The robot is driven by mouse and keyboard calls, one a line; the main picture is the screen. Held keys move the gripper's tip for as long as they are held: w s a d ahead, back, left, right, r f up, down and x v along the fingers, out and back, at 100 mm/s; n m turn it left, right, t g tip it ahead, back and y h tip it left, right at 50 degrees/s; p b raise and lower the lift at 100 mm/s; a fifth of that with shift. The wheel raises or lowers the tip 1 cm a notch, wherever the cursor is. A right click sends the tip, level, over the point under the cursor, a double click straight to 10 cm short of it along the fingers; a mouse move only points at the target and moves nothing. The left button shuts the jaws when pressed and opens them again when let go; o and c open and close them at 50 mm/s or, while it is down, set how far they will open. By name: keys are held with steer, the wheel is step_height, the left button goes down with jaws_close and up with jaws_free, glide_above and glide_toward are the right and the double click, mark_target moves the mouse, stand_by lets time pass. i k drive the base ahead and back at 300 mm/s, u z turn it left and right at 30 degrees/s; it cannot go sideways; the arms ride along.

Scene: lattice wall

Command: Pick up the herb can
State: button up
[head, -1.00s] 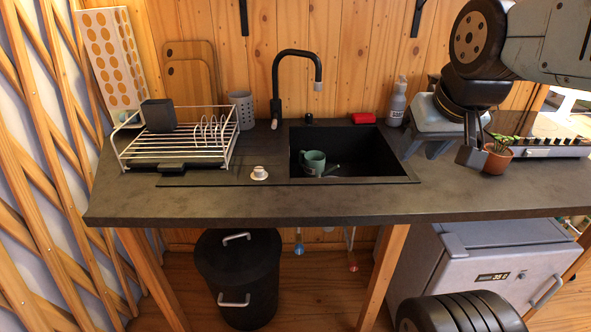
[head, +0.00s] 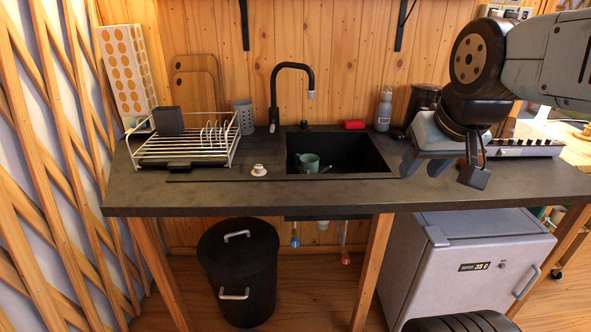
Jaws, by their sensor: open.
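I cannot make out the herb can in the present head view. The counter spot left of the stove is largely covered by my gripper. My gripper (head: 442,172) is at the right of the head view, over the counter (head: 330,196) and right of the sink. Its two fingers are spread apart, and nothing shows between them.
A black sink (head: 345,155) with a green mug (head: 308,162) is in the middle of the counter. A dish rack (head: 185,150) stands left. A stove (head: 525,147) is right. A fridge (head: 470,265) is below.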

mark_target(308, 164)
steer(key=z, duration=0.15)
steer(key=i, duration=0.95)
steer(key=u, duration=0.1)
